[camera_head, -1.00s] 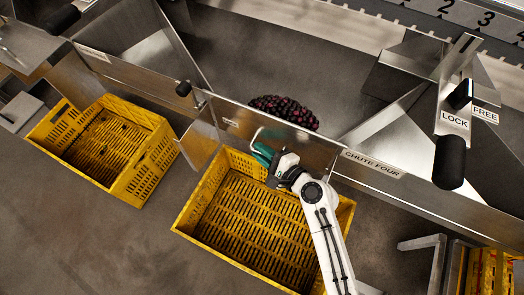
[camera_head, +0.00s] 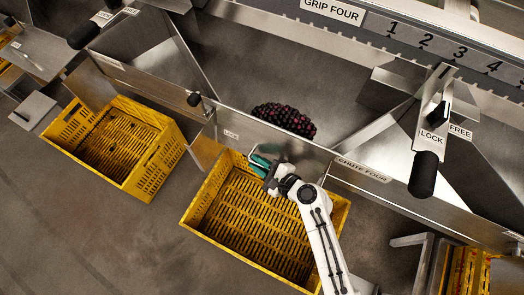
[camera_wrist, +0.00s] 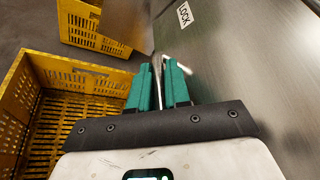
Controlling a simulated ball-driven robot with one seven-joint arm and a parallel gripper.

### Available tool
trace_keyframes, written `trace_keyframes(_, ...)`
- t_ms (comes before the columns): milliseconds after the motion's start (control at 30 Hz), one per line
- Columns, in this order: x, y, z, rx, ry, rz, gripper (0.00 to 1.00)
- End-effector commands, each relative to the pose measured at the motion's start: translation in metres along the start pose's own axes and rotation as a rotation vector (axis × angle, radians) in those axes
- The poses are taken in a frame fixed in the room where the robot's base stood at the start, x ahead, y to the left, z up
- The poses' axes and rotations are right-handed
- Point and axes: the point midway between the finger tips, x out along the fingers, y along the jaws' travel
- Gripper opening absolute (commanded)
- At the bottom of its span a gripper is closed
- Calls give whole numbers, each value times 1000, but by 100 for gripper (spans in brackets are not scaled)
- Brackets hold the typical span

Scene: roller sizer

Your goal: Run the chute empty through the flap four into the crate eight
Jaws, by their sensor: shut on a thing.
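A pile of dark red-black round fruit (camera_head: 284,119) lies in the chute behind the metal front panel (camera_head: 300,146) marked CHUTE FOUR (camera_head: 363,169). My gripper (camera_head: 260,163) is low against the front of this panel, above the back of a yellow slatted crate (camera_head: 237,237) that looks empty. In the wrist view, the teal fingers (camera_wrist: 160,88) are closed around a thin silver bar or handle (camera_wrist: 185,69), close to the panel with a LOCK label (camera_wrist: 184,14). The fingers hide much of the bar. I see no number on the crate.
A second empty yellow crate (camera_head: 118,147) stands to the left. A black-knobbed lever (camera_head: 424,172) with LOCK and FREE labels is at the right. A GRIP FOUR label (camera_head: 332,11) and a numbered rail (camera_head: 440,45) are at the back. Bare floor (camera_head: 100,235) lies in front.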

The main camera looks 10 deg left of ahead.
Motion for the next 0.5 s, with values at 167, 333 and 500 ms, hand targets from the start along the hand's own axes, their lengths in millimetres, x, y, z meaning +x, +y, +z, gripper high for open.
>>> trace_keyframes(167,-12,-1,24,133,4,59,0)
trace_keyframes(333,-19,2,41,258,5,114,0)
trace_keyframes(500,-26,2,58,386,7,168,0)
